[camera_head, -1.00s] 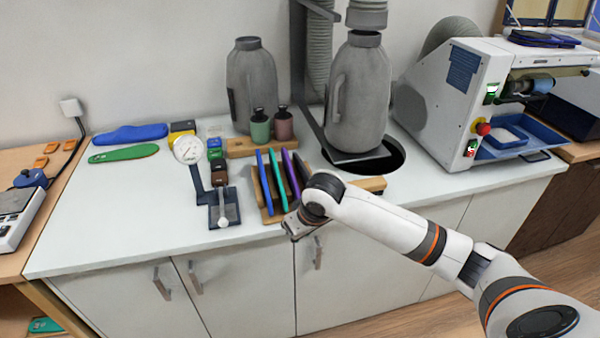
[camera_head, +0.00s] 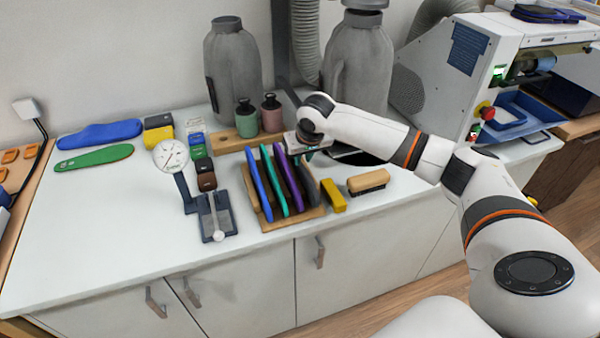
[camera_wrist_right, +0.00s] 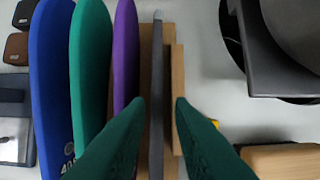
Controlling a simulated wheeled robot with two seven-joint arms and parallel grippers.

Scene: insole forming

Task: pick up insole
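A wooden rack (camera_head: 293,223) holds several upright insoles: blue (camera_head: 258,184), teal (camera_head: 274,185), purple (camera_head: 289,187) and dark grey (camera_head: 309,185). My right gripper (camera_head: 305,152) is over the rack's far right part. In the right wrist view its green fingers (camera_wrist_right: 160,103) are open and apart, with the thin edge of the dark grey insole (camera_wrist_right: 157,70) between them. The left finger is close to the purple insole (camera_wrist_right: 125,55) and overlaps it in the picture; I cannot tell whether they touch. My left gripper is not in view.
A yellow block (camera_head: 333,196) and a wooden brush (camera_head: 368,182) lie right of the rack. A dial gauge (camera_head: 171,157) stands to its left. Green and pink bottles (camera_head: 246,119) and large grey canisters (camera_head: 232,70) stand behind. The front left counter is clear.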

